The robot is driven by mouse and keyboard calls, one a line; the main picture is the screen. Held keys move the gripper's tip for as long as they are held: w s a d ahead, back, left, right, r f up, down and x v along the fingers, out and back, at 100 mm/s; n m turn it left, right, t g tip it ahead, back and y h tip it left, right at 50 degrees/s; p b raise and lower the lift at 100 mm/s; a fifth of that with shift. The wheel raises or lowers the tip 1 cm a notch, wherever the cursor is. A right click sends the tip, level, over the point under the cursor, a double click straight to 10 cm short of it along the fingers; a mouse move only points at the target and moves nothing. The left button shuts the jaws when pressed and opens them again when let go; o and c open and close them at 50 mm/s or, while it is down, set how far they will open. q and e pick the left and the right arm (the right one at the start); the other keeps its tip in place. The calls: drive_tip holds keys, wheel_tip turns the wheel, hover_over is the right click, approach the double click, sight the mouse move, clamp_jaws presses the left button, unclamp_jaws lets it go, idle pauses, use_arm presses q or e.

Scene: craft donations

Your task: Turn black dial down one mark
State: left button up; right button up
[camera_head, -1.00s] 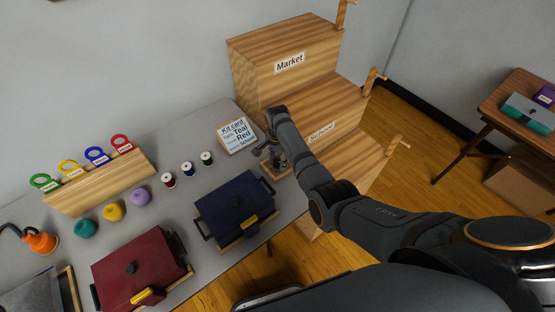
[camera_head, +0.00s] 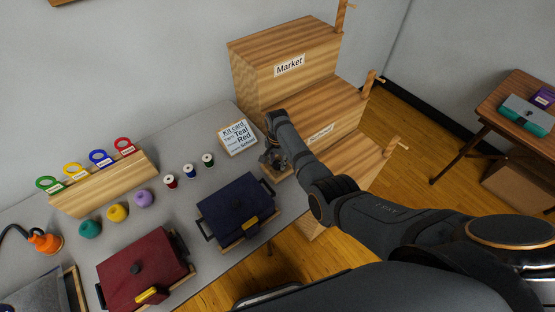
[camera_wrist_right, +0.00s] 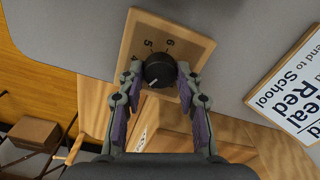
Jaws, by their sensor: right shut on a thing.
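The black dial (camera_wrist_right: 160,70) sits on a wooden plate (camera_wrist_right: 193,45) in the right wrist view. The digits 5 and 6 show on the plate above it, and a further mark at its left is partly hidden. A pale pointer line on the dial points to the lower left in that view. My right gripper (camera_wrist_right: 160,75) is shut on the dial, with one finger on each side of it. In the head view, my right gripper (camera_head: 274,158) is at the table's right end and hides the dial. My left gripper is not in view.
A kit card (camera_head: 237,138) stands left of my right gripper. A dark blue case (camera_head: 235,205) lies in front, and wooden steps (camera_head: 290,60) labelled Market rise behind. Spools, yarn balls and a red case (camera_head: 145,268) are farther left.

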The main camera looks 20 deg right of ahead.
sight(278, 164)
drive_tip(key=n+p, duration=0.1)
drive_tip(key=n, duration=0.3)
drive_tip(key=shift+n, duration=0.4)
idle(0.4)
drive_tip(key=o, duration=1.2)
drive_tip(key=shift+c, duration=0.2)
wheel_tip(278, 164, up, 12)
drive_tip(key=shift+s+f, duration=0.1)
